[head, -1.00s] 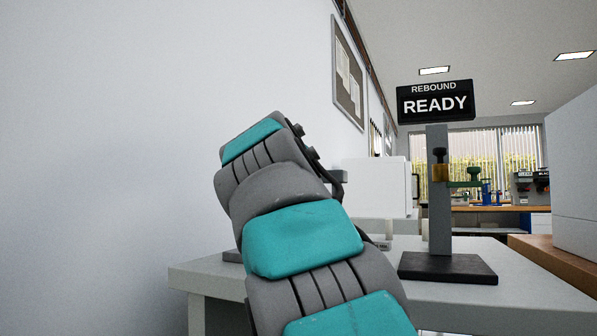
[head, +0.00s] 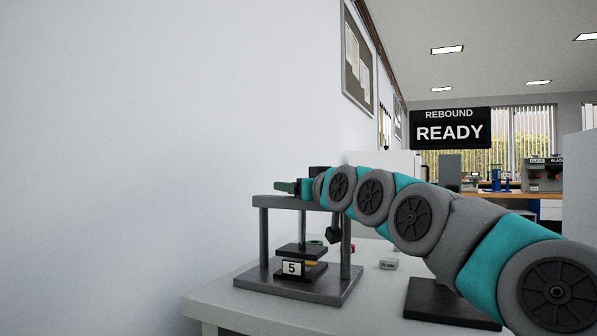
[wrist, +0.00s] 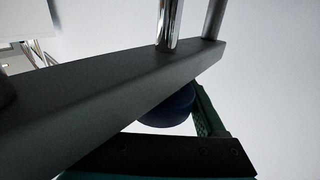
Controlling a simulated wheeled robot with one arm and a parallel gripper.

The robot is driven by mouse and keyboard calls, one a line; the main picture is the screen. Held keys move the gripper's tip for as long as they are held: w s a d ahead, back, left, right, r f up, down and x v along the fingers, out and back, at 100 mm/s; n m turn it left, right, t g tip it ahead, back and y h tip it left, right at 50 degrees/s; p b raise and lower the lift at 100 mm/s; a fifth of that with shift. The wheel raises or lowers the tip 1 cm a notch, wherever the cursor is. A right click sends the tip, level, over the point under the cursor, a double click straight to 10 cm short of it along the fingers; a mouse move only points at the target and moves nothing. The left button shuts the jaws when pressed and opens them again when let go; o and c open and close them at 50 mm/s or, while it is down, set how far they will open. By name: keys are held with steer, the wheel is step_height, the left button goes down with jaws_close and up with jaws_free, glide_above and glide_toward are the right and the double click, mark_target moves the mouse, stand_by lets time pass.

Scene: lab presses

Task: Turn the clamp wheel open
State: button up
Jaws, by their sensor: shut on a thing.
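A grey metal press (head: 322,204) with a top crossbar on posts stands on the light table, with a label reading 5 at its base. Its chrome screw (wrist: 169,25) and dark crossbar (wrist: 110,90) show in the wrist view. A dark blue round part (wrist: 170,108), seemingly the clamp wheel, lies against the crossbar, mostly hidden. My gripper (head: 287,187) is at the top of the press, above the crossbar. One green finger (wrist: 208,115) shows beside the blue part, and the gripper is shut on it. The wheel is hidden in the head view.
A small grey block (head: 388,264) and a red item lie on the table (head: 240,310). A white wall is close at left.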

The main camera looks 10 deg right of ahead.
steer(key=shift+a+r+n+g+y+p, duration=0.15)
steer(key=shift+n+g+y+p, duration=0.25)
steer(key=shift+n+y+p, duration=0.55)
steer(key=shift+m, duration=0.25)
steer(key=o, duration=1.3)
steer(key=shift+s, duration=0.1)
steer(key=shift+b+v, duration=0.6)
steer(key=shift+v, duration=3.25)
